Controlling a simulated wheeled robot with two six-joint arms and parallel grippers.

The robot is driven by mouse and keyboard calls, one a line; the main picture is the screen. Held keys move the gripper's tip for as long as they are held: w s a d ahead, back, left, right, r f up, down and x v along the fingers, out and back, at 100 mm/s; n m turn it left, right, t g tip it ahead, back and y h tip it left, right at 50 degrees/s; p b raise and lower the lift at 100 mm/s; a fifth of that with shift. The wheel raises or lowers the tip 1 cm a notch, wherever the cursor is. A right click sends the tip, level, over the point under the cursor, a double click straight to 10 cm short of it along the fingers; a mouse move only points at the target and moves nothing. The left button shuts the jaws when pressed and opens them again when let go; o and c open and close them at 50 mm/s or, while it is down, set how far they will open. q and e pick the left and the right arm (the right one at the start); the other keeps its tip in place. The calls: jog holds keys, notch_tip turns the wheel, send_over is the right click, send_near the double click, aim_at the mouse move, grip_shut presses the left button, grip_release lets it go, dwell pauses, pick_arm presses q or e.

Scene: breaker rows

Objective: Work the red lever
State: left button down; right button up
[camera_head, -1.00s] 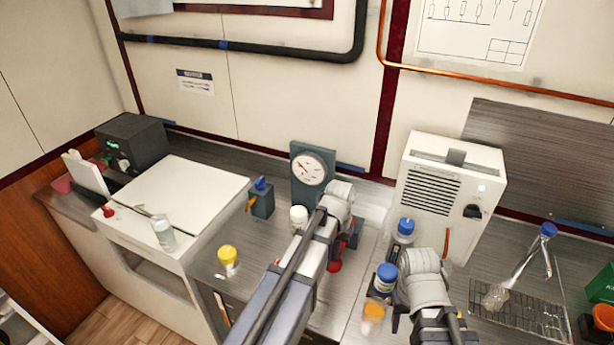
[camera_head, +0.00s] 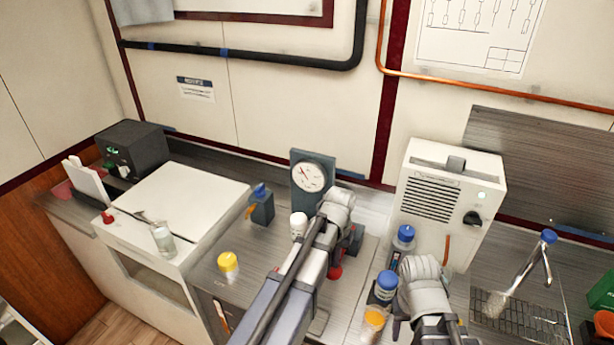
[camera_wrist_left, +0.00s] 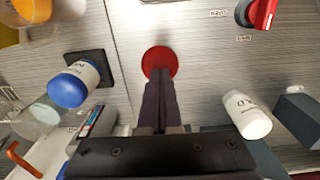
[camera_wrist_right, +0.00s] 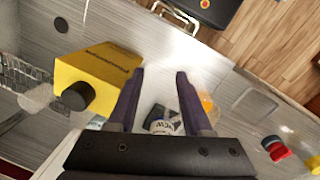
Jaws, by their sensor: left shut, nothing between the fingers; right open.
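In the left wrist view a round red knob (camera_wrist_left: 160,56) lies just past my left gripper's tips. My left gripper (camera_wrist_left: 160,72) is shut and empty, its fingers together over the knob's near edge; I cannot tell if they touch. Red also shows beside my left arm in the head view (camera_head: 335,272), partly hidden by the arm. A second red part, a handle (camera_wrist_left: 262,13), sits on a grey base at the upper right of the left wrist view, near small labels. I cannot tell which red part is the lever. My right gripper (camera_wrist_right: 160,72) is open and empty.
A white bottle (camera_wrist_left: 247,115) stands near my left gripper. Blue-capped bottles (camera_head: 386,281) and a yellow-capped jar (camera_head: 373,318) stand between my arms. A gauge (camera_head: 312,178) and a white vented unit (camera_head: 450,190) stand behind. A yellow box (camera_wrist_right: 95,75) shows in the right wrist view.

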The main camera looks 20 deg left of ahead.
pick_arm(q)
jog(key=shift+r+p, duration=2.75)
jog(key=shift+r, duration=0.3)
jog(key=shift+f, duration=0.15)
jog(key=shift+r, duration=0.2)
dwell(0.4)
dwell(0.8)
notch_tip(320, 180, up, 5)
jog(key=p, duration=0.5)
dwell(0.3)
